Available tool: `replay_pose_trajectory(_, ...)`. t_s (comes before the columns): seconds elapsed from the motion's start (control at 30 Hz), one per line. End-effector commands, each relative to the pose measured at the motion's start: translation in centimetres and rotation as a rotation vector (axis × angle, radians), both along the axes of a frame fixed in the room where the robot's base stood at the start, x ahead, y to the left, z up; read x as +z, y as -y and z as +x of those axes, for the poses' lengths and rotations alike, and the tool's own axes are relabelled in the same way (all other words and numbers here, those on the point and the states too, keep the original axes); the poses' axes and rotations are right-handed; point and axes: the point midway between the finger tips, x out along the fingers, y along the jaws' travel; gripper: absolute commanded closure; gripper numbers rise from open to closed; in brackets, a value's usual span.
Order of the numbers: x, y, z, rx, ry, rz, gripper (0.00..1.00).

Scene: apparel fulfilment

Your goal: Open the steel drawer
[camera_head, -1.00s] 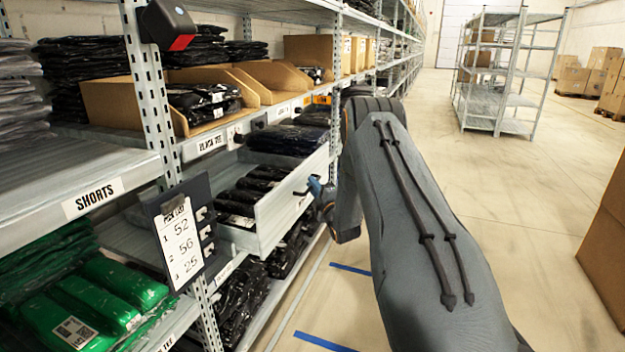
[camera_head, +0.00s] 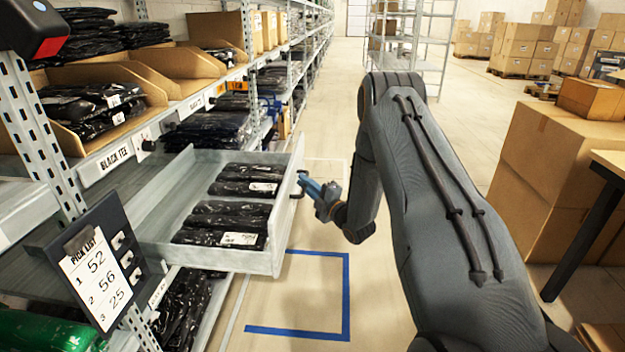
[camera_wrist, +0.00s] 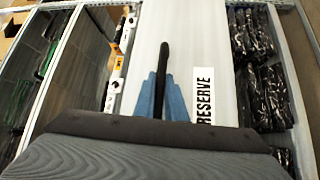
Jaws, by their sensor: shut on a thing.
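The steel drawer (camera_head: 277,259) stands pulled out from the shelving in the head view, with several black packed garments lying inside it. Its front carries a dark bar handle (camera_head: 298,186). My gripper (camera_head: 310,187) has blue fingers and is shut on this handle at the front. In the wrist view the blue fingers of my gripper (camera_wrist: 160,98) sit on both sides of the black handle (camera_wrist: 163,55). The pale drawer front there bears a label reading RESERVE (camera_wrist: 204,95). The fingertips' exact contact is small in the head view.
Shelving with cardboard bins (camera_head: 105,90) stands on the left, and a clipboard pick list (camera_head: 95,265) hangs on its post. A blue tape outline (camera_head: 347,295) marks the floor beside the drawer. Large cardboard boxes (camera_head: 545,165) and a table (camera_head: 605,165) stand to the right.

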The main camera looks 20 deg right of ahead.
Motion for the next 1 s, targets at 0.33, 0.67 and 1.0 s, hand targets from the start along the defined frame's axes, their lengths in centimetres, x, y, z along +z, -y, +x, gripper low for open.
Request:
replay_pose_trajectory(0.33, -0.06, -0.67, -0.30, 0.020, 0.000, 0.000, 1.00)
replay_pose_trajectory(0.67, -0.05, -0.48, -0.31, 0.018, 0.000, -0.001, 0.81)
replay_pose_trajectory(1.0, -0.18, -0.07, -1.12, 0.016, -0.002, -0.001, 0.81)
